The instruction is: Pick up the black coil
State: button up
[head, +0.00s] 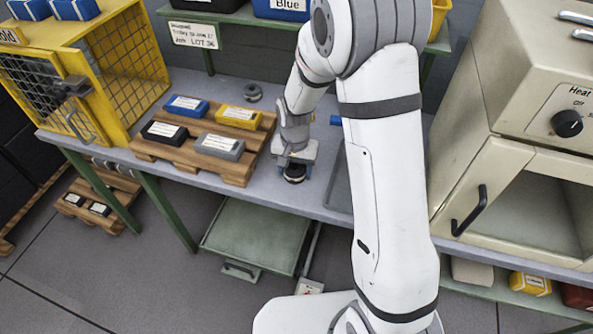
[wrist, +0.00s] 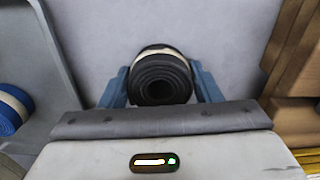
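The black coil (wrist: 160,80), a dark roll with a pale band, lies between the two blue fingers of my gripper (wrist: 161,88) in the wrist view. One finger is close on each side of it. I cannot tell whether they press on it. In the head view my gripper (head: 296,158) is low over the workbench, pointing down, with the black coil (head: 294,174) under it at the bench surface. The gripper hides part of the coil.
A wooden pallet (head: 255,150) with blue, yellow, black and grey labelled blocks is close left of my gripper. A grey coil (head: 252,91) lies behind it. A blue coil (wrist: 12,108) lies in a grey tray (wrist: 50,50). A heater cabinet (head: 520,130) stands right.

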jog(key=c, duration=0.6)
jog(key=shift+r, duration=0.1)
